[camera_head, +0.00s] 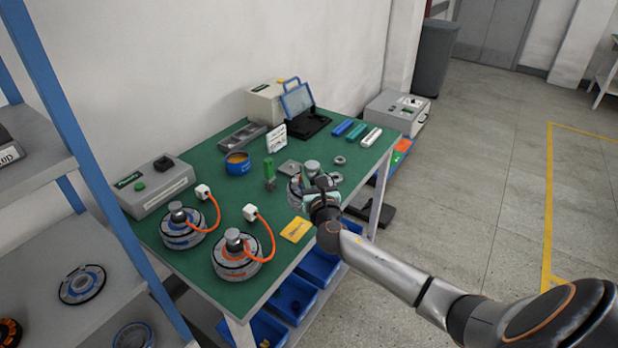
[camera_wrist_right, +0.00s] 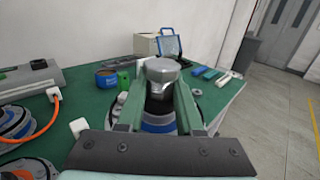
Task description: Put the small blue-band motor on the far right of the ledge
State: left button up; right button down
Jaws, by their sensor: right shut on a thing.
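My right gripper (camera_head: 318,188) reaches over the right part of the green bench. In the wrist view its two green fingers (camera_wrist_right: 158,90) are shut on a motor with a silver cap (camera_wrist_right: 160,68), a black neck and a blue band (camera_wrist_right: 158,125). In the head view this motor (camera_head: 295,188) is partly hidden by the gripper. I cannot tell whether its base touches the bench. A blue-band motor (camera_head: 182,232) and an orange-band motor (camera_head: 237,262), each with an orange cable, stand at the bench's left. I cannot tell which surface is the ledge. My left gripper is not in view.
A shelf rack (camera_head: 110,310) at left holds a flat blue-ringed part (camera_head: 82,284). A tablet (camera_head: 298,101) stands behind. Blue bins (camera_head: 292,298) sit below the bench.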

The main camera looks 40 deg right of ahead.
jog(key=shift+s+r, duration=0.25)
jog(key=shift+r, duration=0.25)
jog(key=s+a+r+n+t+y, duration=0.1)
jog(key=s+a+r+n+y, duration=0.1)
jog(key=s+a, duration=0.7)
jog(key=s+a+r+n+y, duration=0.2)
jog(key=s+a+y, duration=0.3)
jog(key=s+a, duration=0.4)
jog(key=shift+s+a+r+n+t, duration=0.4)
jog(key=shift+a+r, duration=0.45)
jog(key=shift+a, duration=0.35)
jog(key=shift+w+a, duration=0.1)
